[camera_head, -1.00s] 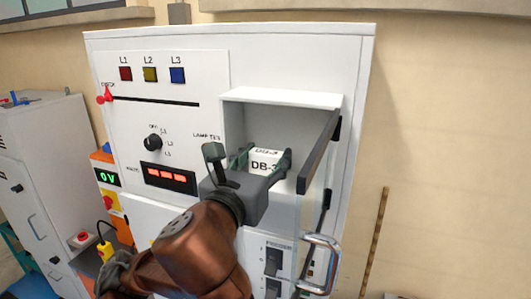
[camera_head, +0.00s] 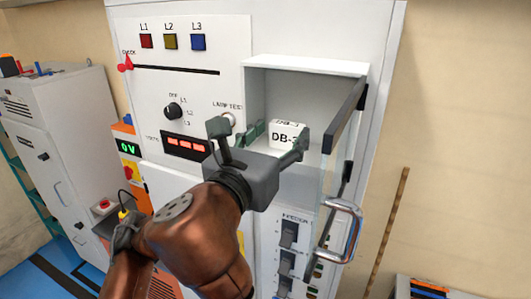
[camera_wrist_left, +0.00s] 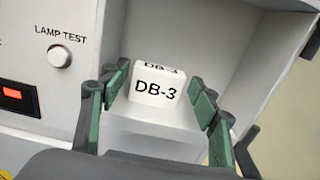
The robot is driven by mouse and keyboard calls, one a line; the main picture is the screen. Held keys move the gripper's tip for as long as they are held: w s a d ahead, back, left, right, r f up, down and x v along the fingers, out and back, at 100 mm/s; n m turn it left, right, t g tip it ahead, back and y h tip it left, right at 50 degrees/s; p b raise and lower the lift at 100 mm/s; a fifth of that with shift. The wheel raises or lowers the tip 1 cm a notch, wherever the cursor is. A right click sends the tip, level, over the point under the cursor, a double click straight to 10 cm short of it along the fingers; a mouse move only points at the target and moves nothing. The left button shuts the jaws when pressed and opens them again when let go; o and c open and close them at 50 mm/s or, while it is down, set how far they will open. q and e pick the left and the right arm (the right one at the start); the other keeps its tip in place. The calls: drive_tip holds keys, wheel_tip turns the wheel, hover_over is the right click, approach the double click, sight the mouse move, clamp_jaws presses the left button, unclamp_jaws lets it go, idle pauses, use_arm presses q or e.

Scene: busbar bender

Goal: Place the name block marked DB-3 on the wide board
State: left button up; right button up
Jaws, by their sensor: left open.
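The white name block (camera_head: 288,134) marked DB-3 sits inside the open recess (camera_head: 262,83) of the white cabinet. It also shows in the left wrist view (camera_wrist_left: 158,86), upright on the recess floor, its label facing me. My left gripper (camera_head: 279,139) is open at the recess, its green-padded fingers to either side of the block; in the wrist view (camera_wrist_left: 157,100) gaps show between the pads and the block. The wide board cannot be made out. My right gripper is not in view.
A clear door (camera_head: 332,165) with a metal handle (camera_head: 340,230) stands open close on the right of my gripper. Left are a lamp test button (camera_head: 229,118), a rotary knob (camera_head: 173,111) and red lamps. Feeder switches (camera_head: 289,235) lie below.

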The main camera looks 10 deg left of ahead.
use_arm(q)
drive_tip(key=b+v, duration=0.2)
drive_tip(key=v, duration=0.6)
idle(0.4)
idle(0.7)
